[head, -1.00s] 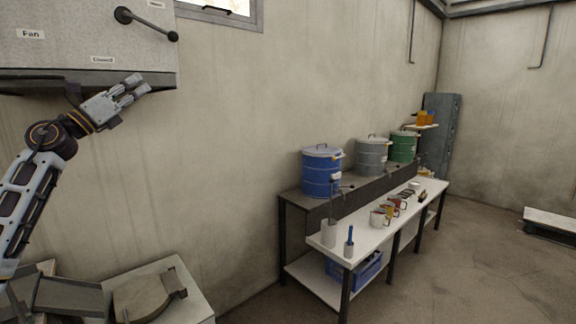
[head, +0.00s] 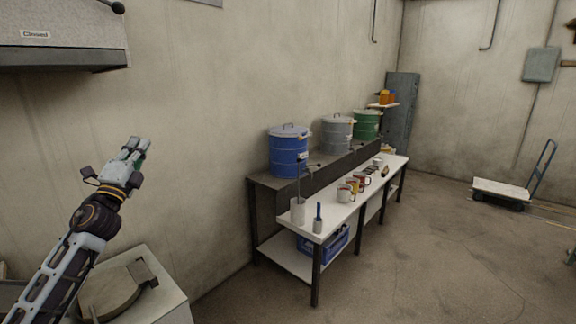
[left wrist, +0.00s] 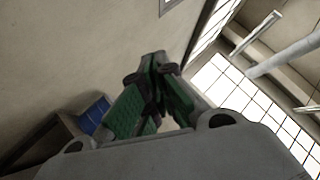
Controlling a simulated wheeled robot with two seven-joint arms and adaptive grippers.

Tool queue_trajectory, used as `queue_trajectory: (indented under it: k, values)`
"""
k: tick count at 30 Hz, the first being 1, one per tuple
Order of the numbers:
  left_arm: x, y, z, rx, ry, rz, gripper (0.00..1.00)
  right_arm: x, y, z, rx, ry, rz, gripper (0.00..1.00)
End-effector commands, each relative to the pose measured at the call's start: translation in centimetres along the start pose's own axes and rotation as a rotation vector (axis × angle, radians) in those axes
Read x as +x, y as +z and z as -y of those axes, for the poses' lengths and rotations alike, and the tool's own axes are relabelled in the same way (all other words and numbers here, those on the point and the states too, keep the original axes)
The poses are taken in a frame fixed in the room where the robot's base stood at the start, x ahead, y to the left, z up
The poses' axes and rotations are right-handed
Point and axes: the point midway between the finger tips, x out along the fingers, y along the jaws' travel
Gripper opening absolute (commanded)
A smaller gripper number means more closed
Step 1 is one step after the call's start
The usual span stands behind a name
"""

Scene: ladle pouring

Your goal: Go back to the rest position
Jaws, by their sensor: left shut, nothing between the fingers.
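My left gripper (head: 134,150) is raised in front of the wall at the left of the head view, with its fingers pointing up. In the left wrist view its green-padded fingers (left wrist: 158,92) come together at the tips with nothing between them. It touches nothing and is well apart from the table. My right gripper is in neither view.
A white table (head: 340,212) with several mugs (head: 345,192) stands along the wall, below a shelf with a blue drum (head: 288,152), a grey drum (head: 337,134) and a green drum (head: 366,125). A grey box (head: 60,30) hangs upper left. The floor at right is clear, with a cart (head: 500,190) beyond.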

Motion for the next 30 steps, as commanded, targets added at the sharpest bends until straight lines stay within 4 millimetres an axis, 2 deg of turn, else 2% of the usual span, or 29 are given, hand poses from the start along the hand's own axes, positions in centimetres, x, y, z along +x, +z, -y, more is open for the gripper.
queue_trajectory:
  k: [3,8,14,21,26,30]
  values:
    - [-2.3,-1.6,-3.1,-0.119,0.076,0.05,0.0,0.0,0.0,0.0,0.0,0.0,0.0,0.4]
    - [-5.6,-3.4,-7.0,-0.269,0.185,0.125,0.0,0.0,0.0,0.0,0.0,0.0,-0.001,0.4]
    - [-10.6,-5.8,-11.7,-0.444,0.338,0.228,0.0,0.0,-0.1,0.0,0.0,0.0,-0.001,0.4]
    - [-17.7,-9.0,-16.6,-0.638,0.54,0.365,0.0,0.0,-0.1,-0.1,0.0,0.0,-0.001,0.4]
    - [-23.0,-11.4,-19.2,-0.754,0.686,0.462,0.0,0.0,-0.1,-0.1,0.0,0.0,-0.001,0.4]
    - [-28.1,-13.6,-20.9,-0.845,0.818,0.551,0.0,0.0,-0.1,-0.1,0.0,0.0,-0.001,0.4]
